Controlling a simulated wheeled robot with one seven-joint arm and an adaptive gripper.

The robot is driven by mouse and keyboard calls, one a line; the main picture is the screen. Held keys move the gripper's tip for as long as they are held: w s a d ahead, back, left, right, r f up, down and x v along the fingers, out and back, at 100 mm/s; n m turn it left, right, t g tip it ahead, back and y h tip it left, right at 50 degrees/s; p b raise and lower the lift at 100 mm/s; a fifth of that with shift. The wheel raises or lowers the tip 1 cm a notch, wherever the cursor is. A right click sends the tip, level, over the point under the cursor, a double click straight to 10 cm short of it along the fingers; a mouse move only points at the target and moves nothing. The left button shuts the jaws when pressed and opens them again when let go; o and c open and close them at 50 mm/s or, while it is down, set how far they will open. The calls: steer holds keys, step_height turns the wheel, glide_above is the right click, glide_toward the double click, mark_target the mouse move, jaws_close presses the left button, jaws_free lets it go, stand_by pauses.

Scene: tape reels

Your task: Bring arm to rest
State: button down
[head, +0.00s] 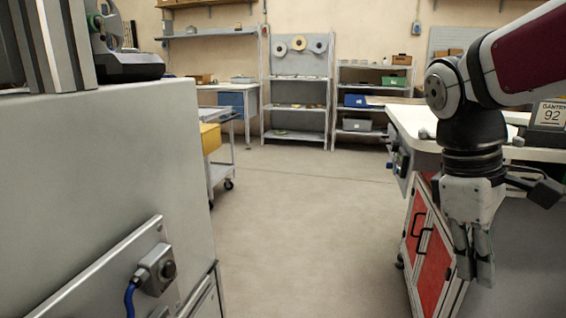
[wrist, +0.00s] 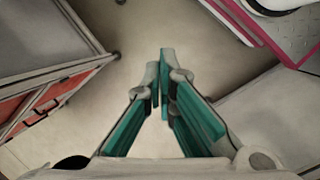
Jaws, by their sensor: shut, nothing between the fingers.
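My arm (head: 527,52) comes in from the upper right in the head view, bends at a dark wrist joint and hangs down. My gripper (head: 483,284) points at the floor, in front of the red-doored workbench. In the wrist view my gripper (wrist: 159,55) shows its teal-padded fingers with the tips together and nothing between them. Bare floor lies below the fingertips. I cannot tell whether the gripper touches the bench, but the wrist view shows a gap beside it.
A workbench (head: 431,262) with red doors stands at the right. A large grey cabinet (head: 110,165) fills the left. A cart (head: 219,166) with a yellow bin (head: 210,138) stands beyond it. Shelves (head: 299,107) line the back wall. The floor (head: 300,225) between is clear.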

steer(key=s+a+f+m+t+y, duration=0.15)
steer(key=s+a+m, duration=0.25)
steer(key=s, duration=0.5)
steer(key=s+a+f+m+y, duration=0.1)
steer(key=s+a+f+m, duration=0.25)
steer(key=s, duration=0.55)
step_height(320, 180, up, 33)
steer(key=t+p, duration=0.4)
steer(key=p, duration=2.7)
steer(key=shift+w+d+f, duration=0.15)
steer(key=shift+w+d, duration=0.05)
steer(key=shift+d, duration=0.25)
steer(key=shift+w, duration=0.1)
